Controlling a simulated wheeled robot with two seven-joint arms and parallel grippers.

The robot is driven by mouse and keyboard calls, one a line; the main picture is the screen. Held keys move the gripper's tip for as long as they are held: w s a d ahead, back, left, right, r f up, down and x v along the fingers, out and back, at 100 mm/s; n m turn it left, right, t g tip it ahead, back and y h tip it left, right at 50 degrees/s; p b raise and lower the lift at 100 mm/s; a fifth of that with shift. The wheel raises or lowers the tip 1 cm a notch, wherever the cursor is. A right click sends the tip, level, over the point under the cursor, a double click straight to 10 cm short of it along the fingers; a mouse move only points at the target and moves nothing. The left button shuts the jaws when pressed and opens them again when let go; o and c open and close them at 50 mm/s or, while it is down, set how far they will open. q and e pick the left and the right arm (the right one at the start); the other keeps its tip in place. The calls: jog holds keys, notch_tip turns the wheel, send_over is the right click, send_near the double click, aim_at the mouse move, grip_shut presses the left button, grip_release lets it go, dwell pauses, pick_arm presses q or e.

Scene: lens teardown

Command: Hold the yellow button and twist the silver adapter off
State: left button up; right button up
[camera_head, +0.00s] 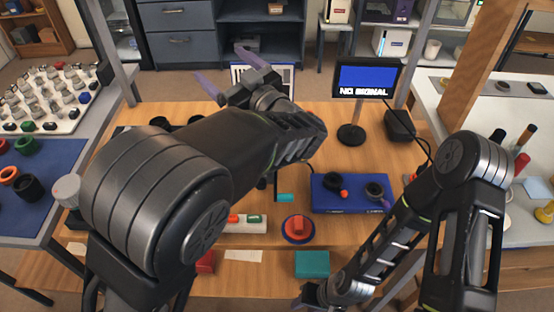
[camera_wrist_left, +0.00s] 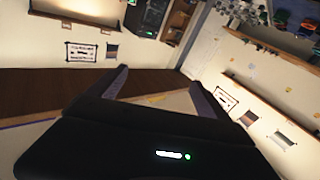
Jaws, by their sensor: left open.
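I cannot make out the yellow button or the silver adapter for certain. A small yellow piece (camera_head: 544,213) lies on the right-hand table. My left gripper (camera_head: 224,68) is raised beyond the far edge of the wooden table, its purple fingers spread and empty. In the left wrist view its fingers (camera_wrist_left: 160,90) are apart, with only room and wall beyond. My right arm reaches down to the front of the table. A purple tip (camera_head: 309,293) of my right gripper shows at the bottom edge; its jaws are not clear. My left arm hides much of the table's left side.
A blue box (camera_head: 350,206) carries dark round parts. A red piece on a blue disc (camera_head: 298,238) and a teal block (camera_head: 312,264) are at the front. A "NO SIGNAL" monitor (camera_head: 367,77) stands at the back. A wooden post (camera_head: 483,52) rises at the right.

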pick_arm(q)
jog(key=shift+m+t+h, duration=0.3)
jog(key=shift+m+h, duration=0.5)
jog(key=s+d+f, duration=0.4)
jog(key=d, duration=0.1)
jog(key=s+d+f, duration=0.2)
jog(key=shift+s+d, duration=0.15)
jog(key=shift+d, duration=0.2)
jog(key=shift+m+h, duration=0.4)
jog(key=shift+m, duration=0.3)
jog(key=s+d+f, duration=0.1)
jog(key=s+f, duration=0.1)
jog(key=s, duration=0.1)
jog(key=s+d+f, duration=0.1)
jog(key=s+f, duration=0.2)
jog(key=s+d+f, duration=0.1)
jog(key=s+f, duration=0.1)
jog(key=s, duration=0.1)
jog(key=shift+s+d+f, duration=0.15)
jog(key=shift+d, duration=0.25)
jog(key=shift+s+f, duration=0.3)
jog(key=shift+s, duration=0.1)
jog(key=shift+w, duration=0.15)
jog(key=x, duration=1.2)
jog(key=shift+c, duration=0.4)
